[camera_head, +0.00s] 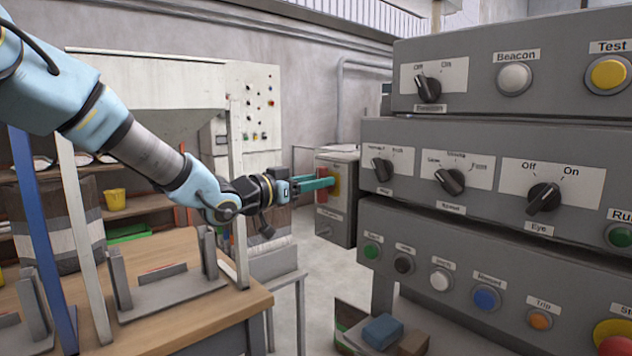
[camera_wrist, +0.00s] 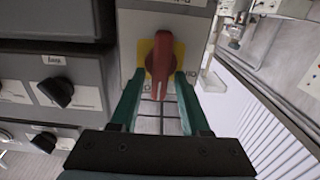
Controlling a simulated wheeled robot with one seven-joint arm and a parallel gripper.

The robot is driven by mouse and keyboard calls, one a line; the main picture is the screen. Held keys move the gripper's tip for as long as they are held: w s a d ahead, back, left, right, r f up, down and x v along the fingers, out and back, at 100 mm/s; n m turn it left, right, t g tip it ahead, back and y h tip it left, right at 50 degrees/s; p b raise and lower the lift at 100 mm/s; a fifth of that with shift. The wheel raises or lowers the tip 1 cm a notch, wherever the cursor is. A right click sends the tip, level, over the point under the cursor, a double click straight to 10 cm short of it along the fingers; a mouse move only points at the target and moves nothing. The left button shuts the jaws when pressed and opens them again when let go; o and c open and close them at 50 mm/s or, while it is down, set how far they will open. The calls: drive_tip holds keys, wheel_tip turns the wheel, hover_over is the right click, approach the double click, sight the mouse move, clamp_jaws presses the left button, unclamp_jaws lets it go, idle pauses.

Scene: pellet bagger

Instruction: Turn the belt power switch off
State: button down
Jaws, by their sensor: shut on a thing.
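The belt power switch appears to be the red rotary handle (camera_wrist: 160,62) on a yellow plate (camera_wrist: 146,52), mounted on a grey box (camera_head: 338,224). In the wrist view the handle runs roughly up and down the picture. My gripper (camera_wrist: 159,84) has its two green fingers on either side of the handle's lower part, closed on it. In the head view my gripper (camera_head: 326,183) reaches from the left to the box, and the red handle (camera_head: 321,198) shows partly behind the fingers. The labels on the box are too small to read.
Grey control panels (camera_head: 480,133) with several knobs and buttons stand close on the right of the box. A wooden workbench (camera_head: 190,312) with metal brackets stands below my arm. An open box (camera_head: 350,315) with blocks sits low in front.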

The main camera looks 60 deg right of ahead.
drive_tip(key=shift+r+p, duration=0.1)
drive_tip(key=shift+p, duration=0.25)
drive_tip(key=shift+w+d+f+n+p, duration=0.1)
drive_tip(key=shift+w+f+n+p, duration=0.15)
drive_tip(key=shift+n+p, duration=1.95)
drive_tip(key=shift+w+f+n+p, duration=0.2)
drive_tip(key=shift+n+p, duration=0.55)
drive_tip(key=shift+n, duration=2.9)
drive_tip(key=shift+w+d+f+n+p, duration=0.1)
drive_tip(key=shift+w+f+n+p, duration=0.15)
drive_tip(key=shift+n+p, duration=1.95)
drive_tip(key=shift+s+n+b, duration=0.1)
drive_tip(key=shift+n+b, duration=0.65)
drive_tip(key=shift+n, duration=0.2)
drive_tip(key=c, duration=0.7)
unclamp_jaws()
drive_tip(key=shift+a, duration=0.1)
